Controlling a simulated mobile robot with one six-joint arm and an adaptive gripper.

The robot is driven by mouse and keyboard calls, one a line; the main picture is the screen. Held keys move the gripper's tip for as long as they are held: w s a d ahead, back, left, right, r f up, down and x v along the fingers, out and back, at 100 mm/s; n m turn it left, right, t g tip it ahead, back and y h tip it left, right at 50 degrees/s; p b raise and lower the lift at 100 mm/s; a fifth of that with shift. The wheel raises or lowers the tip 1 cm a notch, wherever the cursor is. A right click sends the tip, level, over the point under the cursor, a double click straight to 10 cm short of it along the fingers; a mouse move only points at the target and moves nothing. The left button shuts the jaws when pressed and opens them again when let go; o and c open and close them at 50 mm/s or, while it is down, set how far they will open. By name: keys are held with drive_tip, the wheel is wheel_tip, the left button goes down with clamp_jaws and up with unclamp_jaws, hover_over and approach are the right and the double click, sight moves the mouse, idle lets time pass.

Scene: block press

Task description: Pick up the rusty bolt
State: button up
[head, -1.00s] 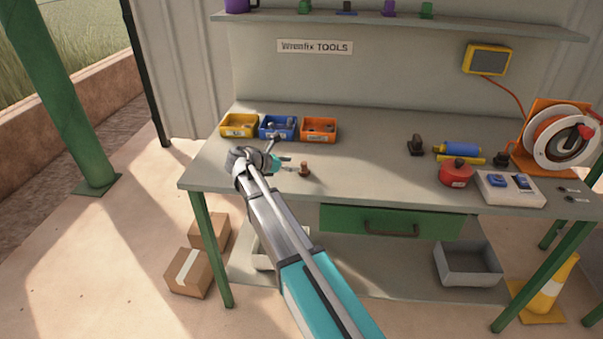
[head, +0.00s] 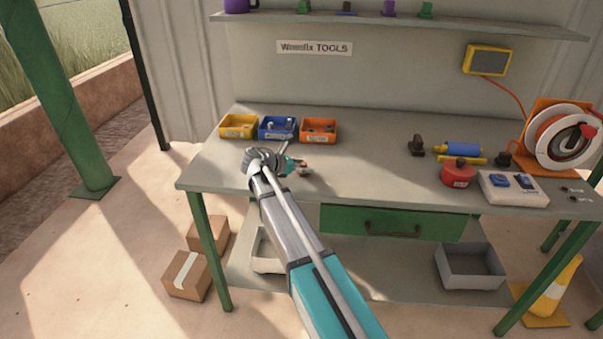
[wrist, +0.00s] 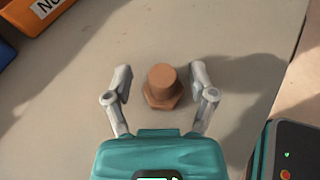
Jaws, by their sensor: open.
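The rusty bolt (wrist: 163,85) is brown, with a hex head and a round shank, and stands on the bench in the wrist view. It also shows in the head view (head: 304,168), partly hidden by my gripper. My gripper (wrist: 161,72) is open, with one finger on each side of the bolt. A gap shows between the bolt and each finger, so it is not gripped. In the head view my gripper (head: 299,165) is low over the left part of the bench.
Yellow (head: 238,126), blue (head: 277,128) and orange (head: 319,130) bins stand behind my gripper on the bench (head: 370,165). A red container (head: 457,174), a switch box (head: 512,189) and a cable reel (head: 562,138) are at the right. The bench middle is clear.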

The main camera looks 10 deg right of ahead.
idle(0.5)
clamp_jaws()
